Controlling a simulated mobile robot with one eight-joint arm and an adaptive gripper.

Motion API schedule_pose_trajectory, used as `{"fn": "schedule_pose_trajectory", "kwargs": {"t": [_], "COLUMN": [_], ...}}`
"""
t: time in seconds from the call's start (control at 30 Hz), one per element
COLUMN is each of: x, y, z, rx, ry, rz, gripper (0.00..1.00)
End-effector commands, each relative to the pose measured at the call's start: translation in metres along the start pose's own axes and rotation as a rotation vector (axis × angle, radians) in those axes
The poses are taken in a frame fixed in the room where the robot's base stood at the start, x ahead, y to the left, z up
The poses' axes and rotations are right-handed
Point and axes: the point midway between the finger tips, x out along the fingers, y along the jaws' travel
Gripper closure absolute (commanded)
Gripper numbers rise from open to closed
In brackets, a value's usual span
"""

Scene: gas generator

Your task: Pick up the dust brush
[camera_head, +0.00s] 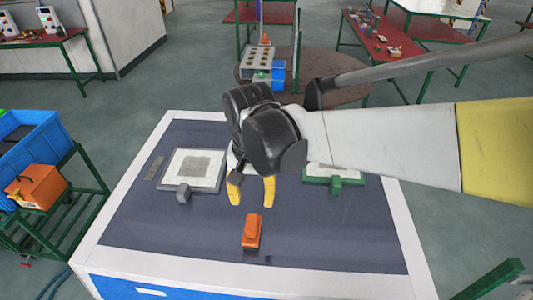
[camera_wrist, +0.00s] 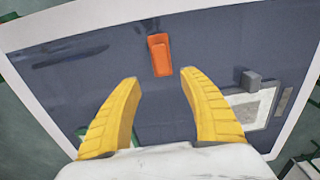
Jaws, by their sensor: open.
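A small orange block-shaped object (camera_head: 252,231), the likeliest dust brush, lies on the dark table top near its front edge. No bristles can be made out clearly. It also shows in the wrist view (camera_wrist: 160,55), at upper middle, just beyond the fingertips. My gripper (camera_head: 252,205) is above the table, behind the orange object in the head view. Its two yellow fingers are spread apart with nothing between them, as the wrist view (camera_wrist: 160,80) shows. The fingers are apart from the object and in line with it.
The table has a pale raised rim (camera_head: 150,257). A grey-framed plate (camera_head: 195,168) with a grey block lies left of my gripper; a green-framed plate (camera_head: 333,174) lies right. A cart with a blue crate (camera_head: 40,150) and orange box (camera_head: 40,187) stands left. The table's front middle is mostly clear.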

Motion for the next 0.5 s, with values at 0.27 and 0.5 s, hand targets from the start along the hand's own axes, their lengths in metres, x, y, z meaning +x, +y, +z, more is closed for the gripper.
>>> {"fn": "schedule_pose_trajectory", "kwargs": {"t": [0.27,0.5], "x": [0.022,0.053], "y": [-0.013,-0.011], "z": [0.002,0.003], "rx": [0.007,0.007], "ry": [-0.029,-0.027], "rz": [0.019,0.018], "gripper": [0.50,0.50]}}
